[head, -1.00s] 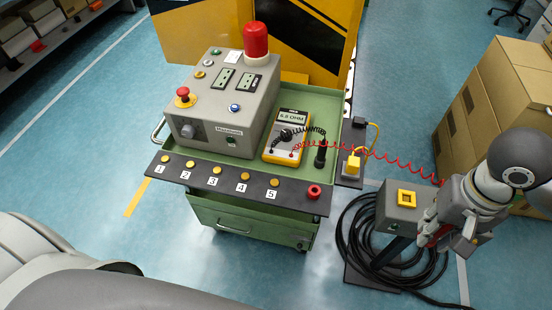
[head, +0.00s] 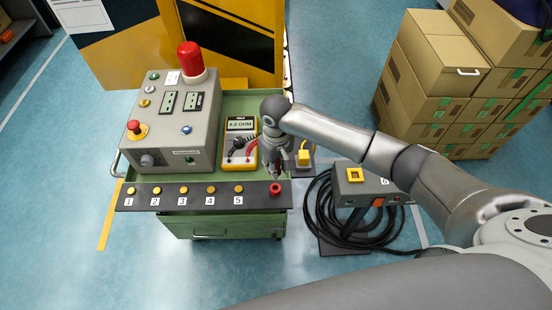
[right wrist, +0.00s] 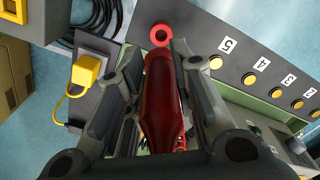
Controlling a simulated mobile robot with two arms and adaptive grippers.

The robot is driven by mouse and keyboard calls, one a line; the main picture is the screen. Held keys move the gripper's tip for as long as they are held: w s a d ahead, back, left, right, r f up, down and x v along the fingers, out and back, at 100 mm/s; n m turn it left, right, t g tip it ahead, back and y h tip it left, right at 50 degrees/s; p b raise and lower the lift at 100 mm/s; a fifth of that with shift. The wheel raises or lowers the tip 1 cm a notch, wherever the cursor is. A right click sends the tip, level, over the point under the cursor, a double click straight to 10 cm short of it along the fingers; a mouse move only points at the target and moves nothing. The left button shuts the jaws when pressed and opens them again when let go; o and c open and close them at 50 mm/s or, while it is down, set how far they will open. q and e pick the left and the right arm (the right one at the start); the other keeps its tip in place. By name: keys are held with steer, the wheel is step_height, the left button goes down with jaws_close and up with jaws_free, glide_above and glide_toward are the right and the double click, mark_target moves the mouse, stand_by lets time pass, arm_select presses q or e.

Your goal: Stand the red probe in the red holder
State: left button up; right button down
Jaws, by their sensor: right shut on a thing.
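The red probe (right wrist: 163,105) is gripped between the fingers of my right gripper (head: 276,172), which is shut on it. In the right wrist view, the probe's far end lies just short of the red holder (right wrist: 161,35), a red ring on the dark front strip. I cannot tell whether they touch. In the head view the red holder (head: 276,189) is at the strip's right end, just below my gripper. The probe is mostly hidden by the gripper in that view. My left gripper is out of view.
The yellow meter (head: 240,147) lies left of my right gripper. The grey control box (head: 170,125) stands on the green cart. Numbered yellow buttons (head: 211,190) line the strip. A yellow plug (head: 303,157) is to the right, with a grey box (head: 366,188) and coiled black cable beyond.

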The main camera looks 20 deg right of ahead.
steer(key=shift+f, duration=0.55)
steer(key=shift+f+b, duration=0.65)
steer(key=shift+b, duration=0.15)
step_height(320, 180, down, 3)
steer(key=b, duration=0.4)
steer(key=shift+f, duration=0.55)
steer(key=shift+p, duration=0.3)
steer(key=shift+p, duration=0.3)
steer(key=shift+s, duration=0.1)
steer(key=shift+f+p, duration=0.2)
steer(key=shift+p, duration=0.15)
